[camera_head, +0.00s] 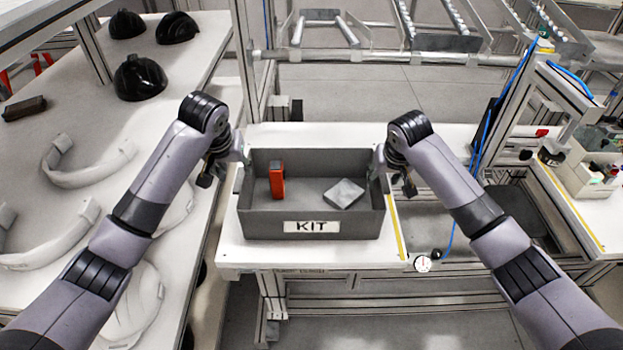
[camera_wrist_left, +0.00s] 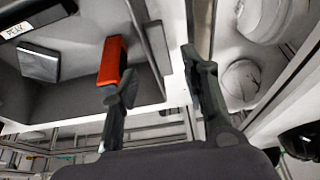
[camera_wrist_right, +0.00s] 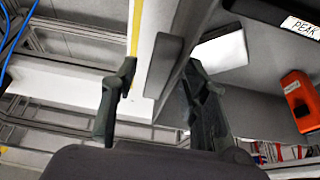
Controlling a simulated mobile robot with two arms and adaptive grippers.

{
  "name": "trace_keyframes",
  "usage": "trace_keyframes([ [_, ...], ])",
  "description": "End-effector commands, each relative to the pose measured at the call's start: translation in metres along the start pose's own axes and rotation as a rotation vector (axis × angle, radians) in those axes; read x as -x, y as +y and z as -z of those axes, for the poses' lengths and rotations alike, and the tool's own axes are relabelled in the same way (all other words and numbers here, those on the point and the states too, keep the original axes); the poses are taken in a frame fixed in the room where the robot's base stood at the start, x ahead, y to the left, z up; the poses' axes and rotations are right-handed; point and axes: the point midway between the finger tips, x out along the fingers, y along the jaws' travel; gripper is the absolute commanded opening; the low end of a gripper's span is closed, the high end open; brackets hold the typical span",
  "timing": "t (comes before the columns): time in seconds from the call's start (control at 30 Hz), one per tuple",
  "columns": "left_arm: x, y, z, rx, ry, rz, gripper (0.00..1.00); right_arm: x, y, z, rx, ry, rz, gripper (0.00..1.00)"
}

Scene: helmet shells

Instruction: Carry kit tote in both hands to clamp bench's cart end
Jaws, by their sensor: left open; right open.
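A red block-like item (camera_head: 277,180) and a flat grey packet (camera_head: 344,193) lie inside. My left gripper (camera_head: 226,162) is at the tote's left side, open; in the left wrist view its fingers (camera_wrist_left: 160,76) are on either side of the side wall, apart from each other. My right gripper (camera_head: 388,165) is at the right side, open; in the right wrist view its fingers (camera_wrist_right: 160,76) straddle the right wall. Whether either finger touches the wall I cannot tell.
A table (camera_head: 60,110) on the left holds black helmet shells (camera_head: 140,78) and pale curved parts (camera_head: 85,165). A roller rack (camera_head: 400,30) stands behind. A round gauge (camera_head: 422,263) is at the bench's front edge. Another bench (camera_head: 590,215) with equipment is on the right.

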Motion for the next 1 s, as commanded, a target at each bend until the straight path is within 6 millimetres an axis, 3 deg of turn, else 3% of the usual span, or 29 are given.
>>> trace_keyframes([
  [0.2, 0.044, -0.001, 0.001, 0.0, 0.002, 0.0, 0.41, 0.0, 0.0, 0.0, 0.0, 0.0, 0.0, 0.41],
  [0.47, 0.064, -0.001, 0.0, 0.0, -0.002, 0.001, 0.41, 0.004, 0.0, 0.0, 0.0, 0.001, 0.001, 0.41],
  [0.57, 0.065, -0.001, 0.0, 0.0, -0.002, 0.001, 0.41, 0.015, -0.001, 0.001, 0.0, 0.003, 0.002, 0.41],
  [1.0, 0.064, -0.001, 0.0, 0.0, -0.002, 0.001, 0.41, 0.102, 0.0, 0.001, 0.0, 0.003, 0.002, 0.41],
])
